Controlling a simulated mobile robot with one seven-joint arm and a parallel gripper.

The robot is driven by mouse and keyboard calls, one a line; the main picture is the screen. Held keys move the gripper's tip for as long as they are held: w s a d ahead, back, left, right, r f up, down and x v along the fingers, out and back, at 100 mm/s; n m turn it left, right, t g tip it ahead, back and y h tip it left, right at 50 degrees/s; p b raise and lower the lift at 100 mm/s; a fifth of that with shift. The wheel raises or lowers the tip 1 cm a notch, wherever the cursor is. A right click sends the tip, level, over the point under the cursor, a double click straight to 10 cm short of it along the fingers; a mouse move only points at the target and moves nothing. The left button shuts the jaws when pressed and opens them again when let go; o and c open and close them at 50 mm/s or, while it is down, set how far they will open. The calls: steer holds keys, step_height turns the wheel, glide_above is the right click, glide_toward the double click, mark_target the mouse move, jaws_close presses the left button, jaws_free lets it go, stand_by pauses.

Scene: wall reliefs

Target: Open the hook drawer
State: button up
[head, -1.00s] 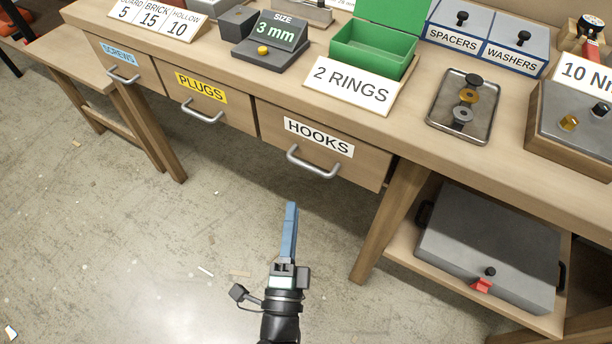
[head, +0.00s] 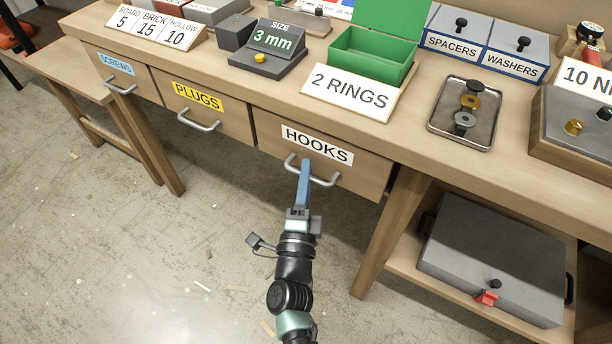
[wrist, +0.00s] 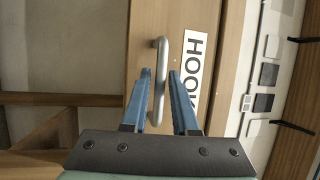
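The hook drawer (head: 348,168) is shut, flush with its neighbours under the bench top, with a white HOOKS label (head: 317,144). Its silver bar handle (head: 325,183) curves out below the label. My gripper (head: 305,167) reaches up to the handle in the head view, its blue fingers overlapping the handle's left part. The drawer front (wrist: 145,35) lies just beyond. I cannot tell whether a finger touches the handle.
Drawers marked PLUGS (head: 205,105) and SCREWS (head: 118,72) are shut to the left. A bench leg (head: 390,235) stands right of the drawer, and a grey case (head: 495,262) rests on the lower shelf.

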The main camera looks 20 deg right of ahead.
jaws_close()
stand_by(1.5)
